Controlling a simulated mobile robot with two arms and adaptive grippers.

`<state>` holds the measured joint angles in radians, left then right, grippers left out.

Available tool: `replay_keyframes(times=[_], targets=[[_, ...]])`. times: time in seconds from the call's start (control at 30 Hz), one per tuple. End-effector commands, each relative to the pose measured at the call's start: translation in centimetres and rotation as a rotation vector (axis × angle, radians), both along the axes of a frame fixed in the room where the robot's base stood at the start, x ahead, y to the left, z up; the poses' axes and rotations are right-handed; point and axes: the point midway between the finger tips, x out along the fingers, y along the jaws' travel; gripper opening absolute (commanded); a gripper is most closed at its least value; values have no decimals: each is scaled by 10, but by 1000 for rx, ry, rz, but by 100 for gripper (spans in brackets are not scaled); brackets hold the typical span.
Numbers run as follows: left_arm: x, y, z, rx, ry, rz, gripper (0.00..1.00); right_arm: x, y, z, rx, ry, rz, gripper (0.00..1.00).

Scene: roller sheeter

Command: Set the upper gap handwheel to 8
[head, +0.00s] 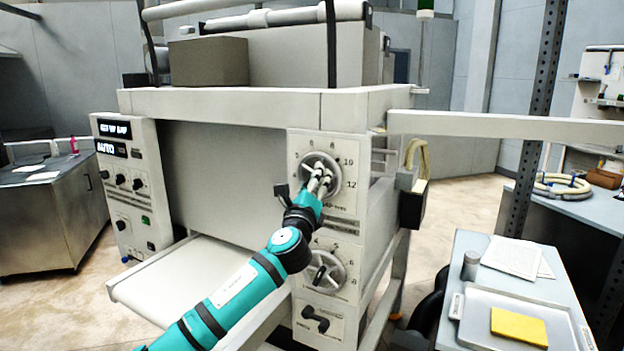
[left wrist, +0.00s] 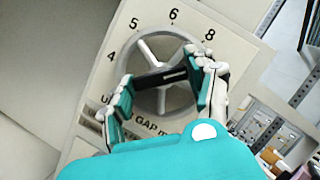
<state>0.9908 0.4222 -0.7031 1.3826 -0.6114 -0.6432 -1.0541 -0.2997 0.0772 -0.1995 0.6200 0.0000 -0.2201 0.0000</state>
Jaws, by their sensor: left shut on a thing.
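The upper gap handwheel (head: 309,163) is a round grey wheel on the front panel, ringed by numbers; 8, 10 and 12 show on its right in the head view. In the left wrist view the handwheel (left wrist: 166,46) shows light spokes and a dark bar across its middle, with 4, 5, 6 and 8 around it. My left gripper (head: 320,174) is at the wheel, its fingers (left wrist: 160,77) on either side of the dark bar and shut on the wheel. The fingers hide part of the wheel, and I cannot read its exact setting. My right gripper is out of view.
A lower handwheel (head: 326,271) sits below on the same panel, with a black knob (head: 315,319) beneath it. A control panel (head: 128,185) is at left. A side table with a tray (head: 477,335) and yellow cloth (head: 519,327) stands at right.

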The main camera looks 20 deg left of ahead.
Motion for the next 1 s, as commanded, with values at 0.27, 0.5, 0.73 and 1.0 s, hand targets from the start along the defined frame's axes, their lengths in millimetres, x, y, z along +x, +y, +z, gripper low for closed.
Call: replay_keyframes(times=[0.27, 0.5, 0.73, 1.0], targets=[[0, -1, 1, -227, 46, 0, 24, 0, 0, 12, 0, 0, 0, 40], [0, -1, 2, -357, 70, 0, 24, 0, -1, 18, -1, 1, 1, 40], [0, -1, 1, -418, 82, 0, 24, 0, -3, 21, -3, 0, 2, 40], [0, -1, 1, -434, 85, 0, 24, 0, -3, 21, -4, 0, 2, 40]])
